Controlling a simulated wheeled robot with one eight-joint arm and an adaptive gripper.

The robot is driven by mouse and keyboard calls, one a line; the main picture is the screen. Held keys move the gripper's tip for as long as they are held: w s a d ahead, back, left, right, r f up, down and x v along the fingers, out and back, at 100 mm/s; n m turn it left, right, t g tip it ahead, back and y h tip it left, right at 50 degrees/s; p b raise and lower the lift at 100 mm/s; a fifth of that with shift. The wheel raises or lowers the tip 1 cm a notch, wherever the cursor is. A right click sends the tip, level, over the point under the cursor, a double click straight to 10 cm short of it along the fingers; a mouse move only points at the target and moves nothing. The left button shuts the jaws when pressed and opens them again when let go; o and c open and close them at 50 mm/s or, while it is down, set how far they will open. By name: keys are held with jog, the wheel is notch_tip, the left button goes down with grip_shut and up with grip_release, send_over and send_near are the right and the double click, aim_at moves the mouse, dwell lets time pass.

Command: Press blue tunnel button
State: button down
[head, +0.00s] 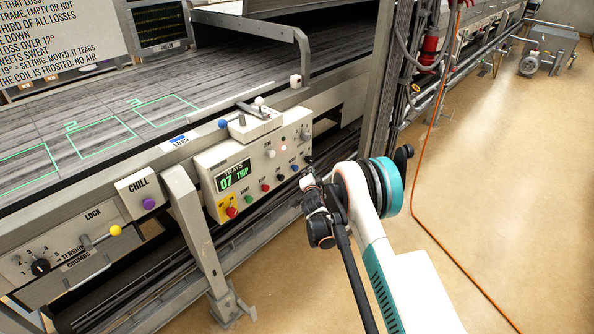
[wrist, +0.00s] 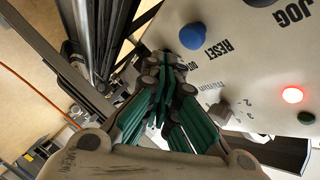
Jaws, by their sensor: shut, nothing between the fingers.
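A round blue button (wrist: 193,37) stands out from the pale panel (wrist: 240,70) in the wrist view, beside the word RESET. In the head view a small blue button (head: 294,168) shows near the right end of the control panel (head: 215,160). My gripper (wrist: 165,72) is shut and empty. In the wrist view its fingertips appear just below and left of the blue button; whether they touch the panel cannot be told. In the head view my gripper (head: 308,178) is by the panel's right end, partly hidden by its own links.
The panel carries a display (head: 234,177), a red button on yellow (head: 231,211) and other coloured buttons. A lit red lamp (wrist: 292,95) is at the right in the wrist view. An orange cable (head: 428,170) crosses the open floor.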

jog(key=shift+w+a, duration=0.45)
jog(key=shift+a, duration=0.1)
jog(key=shift+w+a, duration=0.1)
dwell(1.1)
jog(key=shift+w+a, duration=0.15)
jog(key=shift+a, duration=0.05)
jog(key=shift+w+a, duration=0.55)
jog(key=shift+a, duration=0.1)
dwell(1.2)
jog(key=shift+s+d, duration=0.1)
dwell(0.4)
jog(key=shift+s+d, duration=0.7)
jog(key=shift+d, duration=0.15)
jog(key=s+d, duration=0.3)
jog(key=shift+s+d, duration=0.15)
jog(key=shift+d, duration=0.25)
